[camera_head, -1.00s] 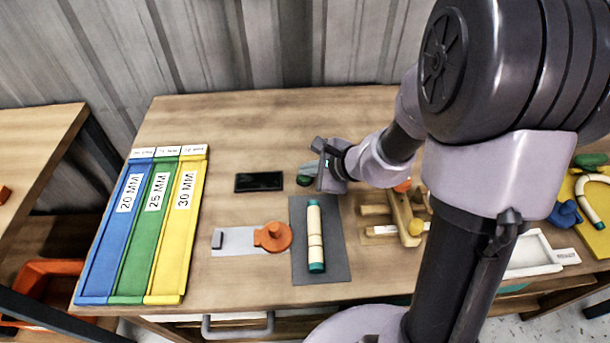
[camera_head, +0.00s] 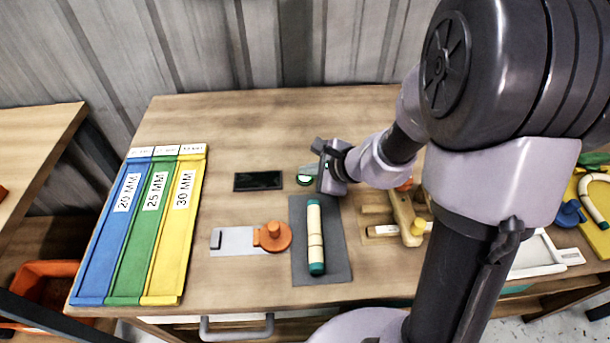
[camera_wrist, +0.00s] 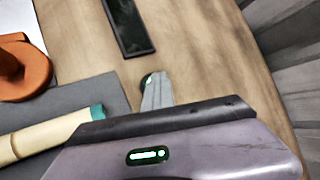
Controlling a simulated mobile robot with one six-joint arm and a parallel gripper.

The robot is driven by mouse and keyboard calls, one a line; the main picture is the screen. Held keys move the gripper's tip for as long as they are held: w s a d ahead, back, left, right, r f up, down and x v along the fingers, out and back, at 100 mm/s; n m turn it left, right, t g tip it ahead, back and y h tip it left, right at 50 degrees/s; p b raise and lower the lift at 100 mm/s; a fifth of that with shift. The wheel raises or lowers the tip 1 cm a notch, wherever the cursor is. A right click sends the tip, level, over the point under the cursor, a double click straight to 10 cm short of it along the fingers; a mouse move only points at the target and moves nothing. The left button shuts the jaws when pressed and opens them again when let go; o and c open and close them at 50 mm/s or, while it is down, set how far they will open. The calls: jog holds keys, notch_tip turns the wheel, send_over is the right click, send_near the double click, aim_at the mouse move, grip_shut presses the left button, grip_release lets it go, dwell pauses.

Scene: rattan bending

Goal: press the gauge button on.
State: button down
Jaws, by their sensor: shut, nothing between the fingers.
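A small round button (camera_head: 304,180) with a dark rim and a pale green-white top sits on the table, just right of a black rectangular display (camera_head: 258,181). The display is dark, with no reading visible. My gripper (camera_head: 309,169) is shut and empty, its fingertips at the button's far edge. In the wrist view the shut fingertips (camera_wrist: 157,88) overlap the button (camera_wrist: 147,79), hiding most of it. I cannot tell whether they touch it. The display (camera_wrist: 127,25) lies beyond them.
A grey mat (camera_head: 333,265) with a cream rattan piece (camera_head: 315,238) lies in front of my gripper. Left of it is an orange knobbed piece (camera_head: 274,237) on a grey plate. Blue, green and yellow trays stand at left. The back of the table is clear.

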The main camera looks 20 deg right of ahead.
aim_at(308, 179)
jog(key=shift+r, duration=0.4)
notch_tip(308, 179, up, 6)
jog(key=p, duration=0.5)
